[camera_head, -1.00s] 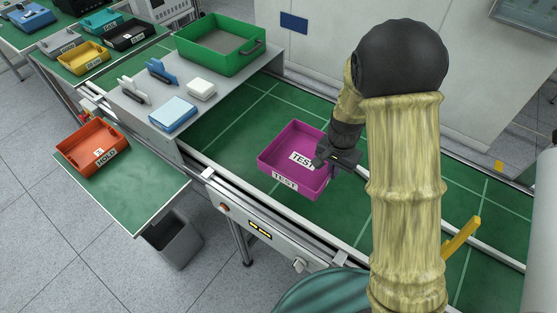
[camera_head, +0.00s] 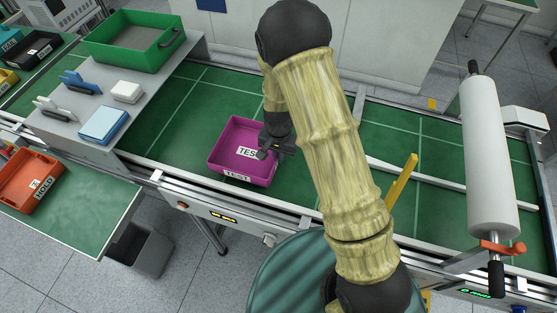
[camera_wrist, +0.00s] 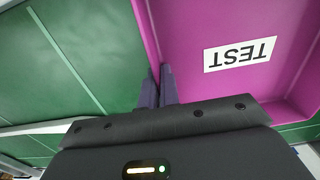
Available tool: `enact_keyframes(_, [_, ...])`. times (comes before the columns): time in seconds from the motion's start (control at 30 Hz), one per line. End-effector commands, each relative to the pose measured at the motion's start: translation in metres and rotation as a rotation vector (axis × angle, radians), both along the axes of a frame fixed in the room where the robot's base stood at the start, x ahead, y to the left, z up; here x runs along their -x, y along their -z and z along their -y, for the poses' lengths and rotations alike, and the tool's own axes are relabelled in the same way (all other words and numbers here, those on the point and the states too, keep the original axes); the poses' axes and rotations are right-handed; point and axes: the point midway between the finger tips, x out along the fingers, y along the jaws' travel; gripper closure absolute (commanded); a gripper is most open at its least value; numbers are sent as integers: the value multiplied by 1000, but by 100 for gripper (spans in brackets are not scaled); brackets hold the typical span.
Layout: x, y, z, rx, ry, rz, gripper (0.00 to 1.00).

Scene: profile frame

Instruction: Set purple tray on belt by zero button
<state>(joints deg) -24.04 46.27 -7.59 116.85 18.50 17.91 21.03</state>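The purple tray (camera_head: 226,161) with TEST labels is at the green belt (camera_head: 180,118), left of my arm in the head view. I cannot tell whether it rests on the belt or is slightly above it. My gripper (camera_head: 268,152) is at its right wall. In the wrist view my gripper (camera_wrist: 159,88) has its two dark fingers on either side of the purple tray's wall (camera_wrist: 148,35), close against it. No zero marking is readable.
A white roller (camera_head: 488,155) with a red bracket (camera_head: 497,247) spans the belt's right part. A yellow bar (camera_head: 401,180) stands up beside my arm. A grey shelf (camera_head: 160,75) with a green tray (camera_head: 95,50) is at left.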

Motion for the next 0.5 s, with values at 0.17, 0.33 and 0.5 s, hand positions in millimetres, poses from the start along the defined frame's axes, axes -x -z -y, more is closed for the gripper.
enact_keyframes(0.17, [0,24,1,1,3,-4,100])
enact_keyframes(0.33, [0,31,0,-1,1,1,100])
enact_keyframes(0.5, [0,31,0,-1,1,1,100])
